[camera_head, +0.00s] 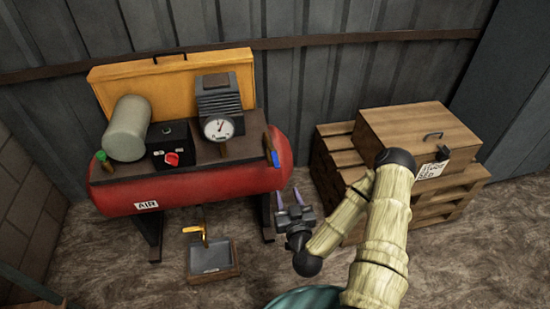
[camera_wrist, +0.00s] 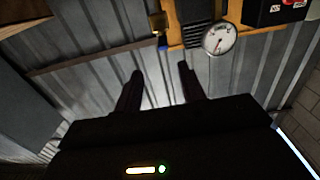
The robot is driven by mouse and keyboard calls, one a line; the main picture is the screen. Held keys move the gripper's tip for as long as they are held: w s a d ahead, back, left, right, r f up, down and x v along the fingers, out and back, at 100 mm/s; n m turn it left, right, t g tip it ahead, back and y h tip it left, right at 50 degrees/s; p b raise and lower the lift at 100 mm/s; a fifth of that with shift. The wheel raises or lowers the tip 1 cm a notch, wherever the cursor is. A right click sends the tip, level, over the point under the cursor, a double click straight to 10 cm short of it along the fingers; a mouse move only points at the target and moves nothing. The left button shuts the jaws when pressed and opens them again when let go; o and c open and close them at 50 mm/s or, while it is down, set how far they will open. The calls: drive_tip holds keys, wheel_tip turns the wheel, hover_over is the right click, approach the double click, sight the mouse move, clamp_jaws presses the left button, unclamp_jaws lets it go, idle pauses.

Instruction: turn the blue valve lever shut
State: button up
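The blue valve lever (camera_head: 276,158) is a small blue handle at the right end of the red air tank (camera_head: 215,192). A small blue bit (camera_wrist: 163,42) also shows near the top of the wrist view, beside a brass-coloured part. My gripper (camera_head: 289,197) is to the right of and below the lever, apart from it. Its two fingers stand apart with nothing between them. In the wrist view the fingers (camera_wrist: 159,80) are spread, with the grey wall behind them.
A pressure gauge (camera_head: 218,127), a black box with a red knob (camera_head: 172,158) and a grey cylinder (camera_head: 127,128) sit on the tank. A yellow valve (camera_head: 196,232) hangs below it over a shallow tray (camera_head: 232,270). A wooden crate (camera_head: 415,130) stands on pallets at right.

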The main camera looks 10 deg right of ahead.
sight(275, 157)
drive_tip(key=w, duration=0.8)
drive_tip(key=w+p, duration=0.1)
drive_tip(key=w, duration=0.8)
drive_tip(key=shift+a+r+p, duration=0.15)
drive_tip(key=shift+a+p, duration=0.05)
drive_tip(key=shift+p, duration=0.1)
clamp_jaws()
